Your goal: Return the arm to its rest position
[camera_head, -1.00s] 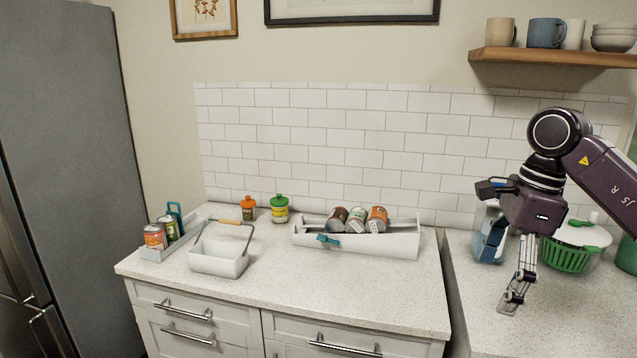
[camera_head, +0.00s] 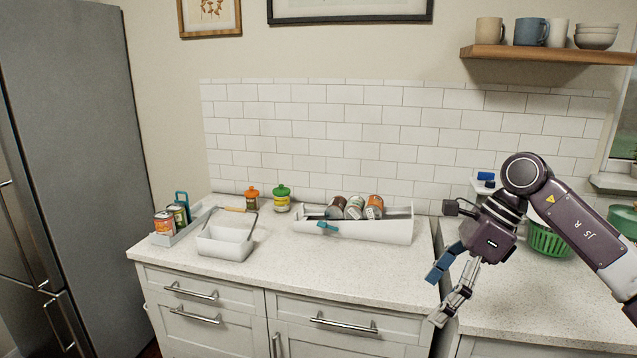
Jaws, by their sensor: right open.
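My right gripper (camera_head: 434,300) hangs from my dark purple right arm at the right of the view. Its two fingers point down and to the left and are spread apart, with nothing between them. One finger has a blue face and the other is grey metal. In the picture the fingers lie in front of the right end of the white drawer counter (camera_head: 280,275) and the gap beside the right-hand counter. My left gripper is not in view.
A white tray (camera_head: 370,236) holds several cans. A white basket (camera_head: 225,246), a grey caddy with cans (camera_head: 190,230) and two jars (camera_head: 282,198) stand further left. A green basket (camera_head: 548,241) is behind my arm. A wooden shelf (camera_head: 550,54) holds mugs and bowls. The counter front is clear.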

